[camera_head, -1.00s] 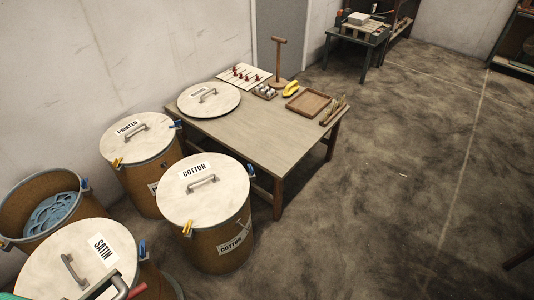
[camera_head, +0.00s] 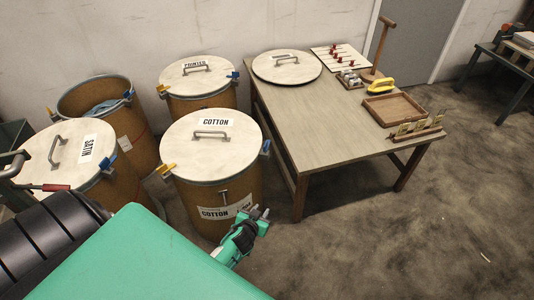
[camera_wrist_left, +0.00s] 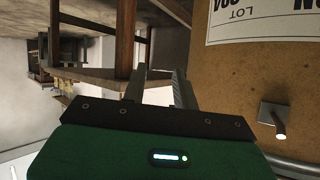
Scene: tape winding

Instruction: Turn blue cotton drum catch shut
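The cotton drum (camera_head: 188,195) stands at the centre with a round pale lid (camera_head: 205,155) marked COTTON. Its blue catch (camera_head: 266,147) is at the right of the rim, and a yellow catch (camera_head: 166,170) is at the left. I cannot tell how far the blue catch is turned. My left gripper (camera_head: 262,212) is below the blue catch, beside the drum's lower right side. The left wrist view shows its fingers (camera_wrist_left: 157,88) apart and empty, with the drum's brown wall (camera_wrist_left: 270,75) and label (camera_wrist_left: 262,18) at the right. My right gripper is out of view.
A wooden table (camera_head: 335,115) stands right of the drum, its near leg (camera_head: 300,198) close by. The printed drum (camera_head: 200,104), satin drum (camera_head: 75,190) and an open drum (camera_head: 140,140) stand behind and left.

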